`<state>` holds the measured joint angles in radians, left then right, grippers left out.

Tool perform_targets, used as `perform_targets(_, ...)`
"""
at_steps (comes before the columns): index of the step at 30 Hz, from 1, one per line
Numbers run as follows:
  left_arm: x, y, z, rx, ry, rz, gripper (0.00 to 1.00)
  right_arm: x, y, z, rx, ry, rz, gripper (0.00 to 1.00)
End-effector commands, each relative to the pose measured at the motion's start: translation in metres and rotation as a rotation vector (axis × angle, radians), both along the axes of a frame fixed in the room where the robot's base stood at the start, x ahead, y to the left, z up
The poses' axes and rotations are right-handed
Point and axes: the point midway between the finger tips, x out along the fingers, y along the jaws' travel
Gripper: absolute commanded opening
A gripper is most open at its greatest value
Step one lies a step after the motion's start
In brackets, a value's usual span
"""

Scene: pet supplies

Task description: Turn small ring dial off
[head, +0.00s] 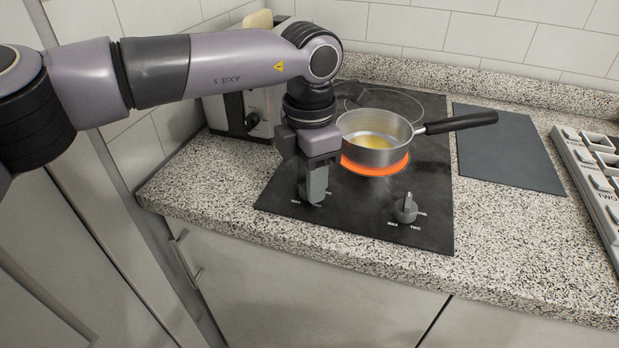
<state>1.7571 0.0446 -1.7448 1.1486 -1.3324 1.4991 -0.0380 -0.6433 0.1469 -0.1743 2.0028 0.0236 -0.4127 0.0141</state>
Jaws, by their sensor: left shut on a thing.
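A black cooktop (283,190) is set in the speckled counter. Two dial positions with printed labels lie along its front edge. My left gripper (313,192) points down at the left one and is shut on the dial there, which its fingers almost wholly hide. The right dial (405,208) is grey, in plain view and apart from the gripper. A ring (372,168) glows orange under a steel saucepan (375,126) holding something yellow. Another ring (402,103) behind it is dark. Which dial serves which ring cannot be told. My right gripper is out of view.
The saucepan's black handle (462,122) reaches right, over a dark flat board (506,147). A toaster (250,112) stands behind my left arm. A pale labelled tray (589,173) lies at the right edge. The counter's front strip is clear.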

Motion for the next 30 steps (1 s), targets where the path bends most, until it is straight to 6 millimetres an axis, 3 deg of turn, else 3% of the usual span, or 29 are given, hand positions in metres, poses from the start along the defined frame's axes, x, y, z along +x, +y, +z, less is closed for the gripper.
perform_targets(17, 0.0005, -0.0001, 0.0009, -0.001, -0.002, 0.036, 0.06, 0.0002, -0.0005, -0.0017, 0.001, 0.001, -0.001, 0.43)
perform_targets(18, 0.0005, -0.0001, 0.0009, -0.001, -0.002, 0.036, 0.43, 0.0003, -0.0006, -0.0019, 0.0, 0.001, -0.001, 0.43)
perform_targets(20, 0.0005, -0.0001, 0.0009, -0.001, -0.002, 0.035, 0.62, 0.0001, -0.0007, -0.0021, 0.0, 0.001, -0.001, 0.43)
perform_targets(30, 0.0005, -0.0001, 0.0035, -0.001, -0.002, 0.034, 0.62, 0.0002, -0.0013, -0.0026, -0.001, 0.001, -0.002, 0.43)
